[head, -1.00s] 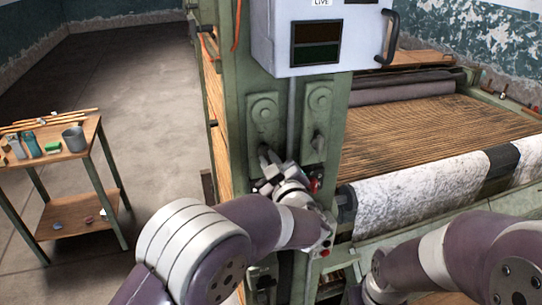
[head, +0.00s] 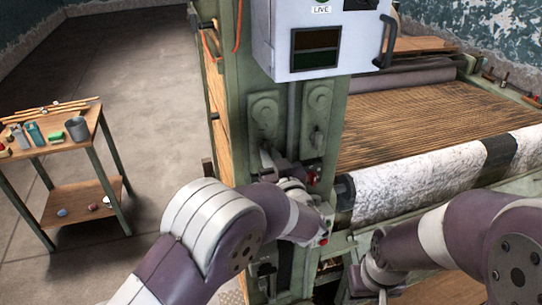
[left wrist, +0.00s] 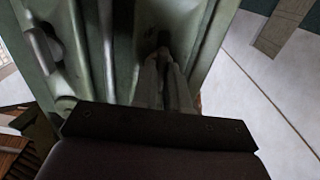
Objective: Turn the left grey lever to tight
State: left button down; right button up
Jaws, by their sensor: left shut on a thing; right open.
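The left grey lever (head: 266,158) sits on the green machine post (head: 262,85), below a round-ended plate. It is mostly covered by my left gripper (head: 277,168), and its exact angle is hard to read. In the left wrist view my left gripper (left wrist: 164,68) has its fingers together around the lever's dark end (left wrist: 163,40). The right lever (head: 317,137) hangs down on the post's neighbouring plate, apart from the gripper.
A grey box with a dark display (head: 316,50) and a handle hangs above the levers. A white fabric roll (head: 415,185) lies to the right, with the slatted machine bed behind. A small table (head: 52,146) with a cup and bottles stands left, with open floor between.

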pick_arm(q)
jog(key=shift+r, duration=0.1)
dwell(0.3)
jog(key=c, duration=1.1)
grip_release()
jog(key=shift+w, duration=0.1)
jog(key=shift+c, duration=0.2)
jog(key=b+v, duration=0.5)
jog(key=v, duration=0.7)
jog(key=shift+s, duration=0.35)
jog(key=shift+d, duration=0.1)
